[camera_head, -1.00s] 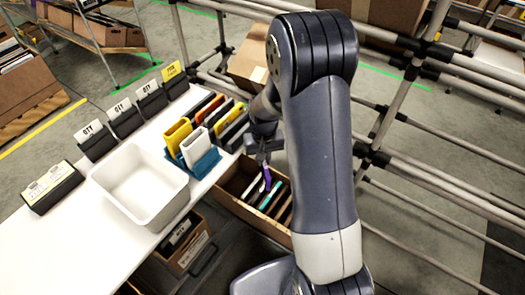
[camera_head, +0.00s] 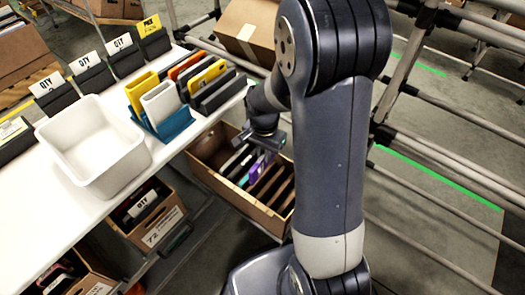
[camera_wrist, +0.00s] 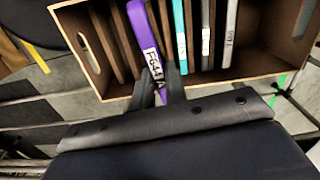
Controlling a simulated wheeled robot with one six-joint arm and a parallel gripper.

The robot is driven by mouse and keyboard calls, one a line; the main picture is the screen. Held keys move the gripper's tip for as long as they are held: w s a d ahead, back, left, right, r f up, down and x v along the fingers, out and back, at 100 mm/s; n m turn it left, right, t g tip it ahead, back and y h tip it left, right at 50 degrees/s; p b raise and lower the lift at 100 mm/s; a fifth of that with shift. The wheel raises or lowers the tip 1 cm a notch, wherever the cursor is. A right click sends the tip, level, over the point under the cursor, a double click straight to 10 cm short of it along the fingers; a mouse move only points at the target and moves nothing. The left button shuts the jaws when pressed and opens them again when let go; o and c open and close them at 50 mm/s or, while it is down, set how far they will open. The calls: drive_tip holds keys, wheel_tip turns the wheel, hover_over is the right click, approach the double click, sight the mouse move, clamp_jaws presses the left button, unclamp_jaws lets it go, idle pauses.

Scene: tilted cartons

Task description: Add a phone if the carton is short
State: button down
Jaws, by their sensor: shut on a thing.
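A brown carton (camera_head: 232,207) with wooden dividers stands tilted below the table's right end; its rim also shows in the wrist view (camera_wrist: 84,52). My gripper (camera_head: 264,146) is over the carton, and in the wrist view its fingers (camera_wrist: 160,88) are shut on the lower, labelled end of a purple phone (camera_wrist: 138,28). The phone's far end lies between dividers; how deep it sits I cannot tell. Slots left of the purple phone look empty.
A white bin (camera_head: 93,145), a blue rack (camera_head: 172,124) with a yellow and a white phone, and black QTY card holders (camera_head: 92,78) stand on the white table. More cartons (camera_head: 150,217) are below it. Grey rack tubes (camera_head: 440,105) are at right.

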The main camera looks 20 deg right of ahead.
sight(264, 170)
drive_tip(key=shift+s+f+m+b, duration=0.3)
drive_tip(key=shift+f+m+b, duration=0.3)
drive_tip(key=shift+f, duration=0.15)
drive_tip(key=shift+f, duration=0.1)
drive_tip(key=shift+f+b, duration=3.45)
drive_tip(key=shift+f, duration=0.85)
drive_tip(key=shift+f, duration=0.3)
drive_tip(key=c, duration=1.3)
unclamp_jaws()
drive_tip(key=shift+c, duration=0.2)
wheel_tip(264, 170, up, 11)
drive_tip(key=p, duration=0.4)
drive_tip(key=shift+f, duration=0.1)
